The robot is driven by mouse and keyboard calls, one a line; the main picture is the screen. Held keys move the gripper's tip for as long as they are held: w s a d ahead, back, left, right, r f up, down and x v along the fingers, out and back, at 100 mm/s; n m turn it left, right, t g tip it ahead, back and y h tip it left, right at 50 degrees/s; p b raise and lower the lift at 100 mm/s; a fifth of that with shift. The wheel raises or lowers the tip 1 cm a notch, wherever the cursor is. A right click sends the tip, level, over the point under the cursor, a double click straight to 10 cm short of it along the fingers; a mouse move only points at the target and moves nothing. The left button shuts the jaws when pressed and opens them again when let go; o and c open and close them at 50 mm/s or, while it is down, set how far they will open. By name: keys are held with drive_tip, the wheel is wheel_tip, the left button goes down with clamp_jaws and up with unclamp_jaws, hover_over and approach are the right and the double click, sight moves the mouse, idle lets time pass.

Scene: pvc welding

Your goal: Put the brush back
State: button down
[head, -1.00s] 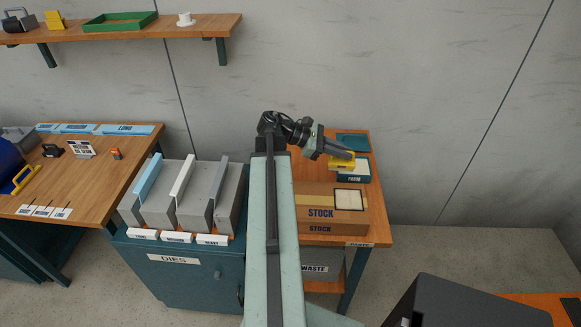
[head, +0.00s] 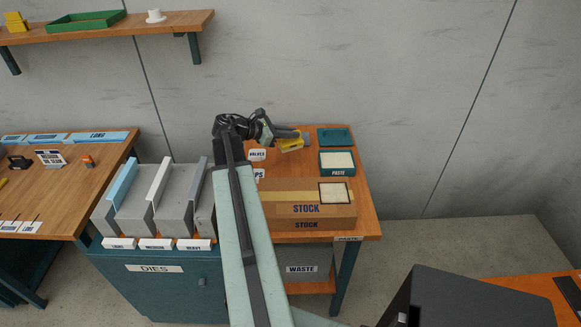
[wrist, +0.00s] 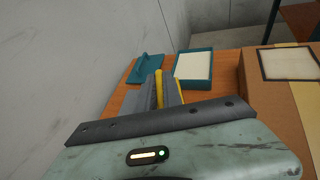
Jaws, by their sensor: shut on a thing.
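My gripper (head: 299,138) is shut on the yellow brush (head: 292,146), above the back of the wooden table. The brush also shows as a yellow strip (wrist: 158,88) between the grey fingers in the wrist view. Most of it is hidden there by the fingers and gripper body. The teal paste box (head: 337,171) with its pale top stands right of the gripper, apart from the brush. A flat teal piece (head: 335,137) lies behind the paste box. It also shows in the wrist view (wrist: 147,68); I cannot tell if it is the brush's rest.
The cardboard stock box (head: 308,210) fills the table's front. A valves label (head: 257,155) and another bin partly hide behind my arm. Grey dies (head: 145,205) stand on a cabinet to the left. A grey wall rises close behind the table.

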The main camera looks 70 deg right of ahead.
wheel_tip(320, 180, down, 10)
drive_tip(key=b, duration=0.9)
drive_tip(key=shift+f+b, duration=0.1)
drive_tip(key=shift+b, duration=0.2)
drive_tip(key=shift+r, duration=0.25)
drive_tip(key=shift+f, duration=0.2)
drive_tip(key=c, duration=1.5)
unclamp_jaws()
drive_tip(key=shift+r, duration=0.1)
drive_tip(key=shift+a+r+p, duration=0.1)
drive_tip(key=shift+r+p, duration=0.15)
drive_tip(key=shift+p, duration=0.2)
drive_tip(key=p+v, duration=0.4)
drive_tip(key=v, duration=0.7)
drive_tip(key=shift+w+a, duration=0.25)
drive_tip(key=shift+w, duration=0.05)
drive_tip(key=shift+r, duration=0.1)
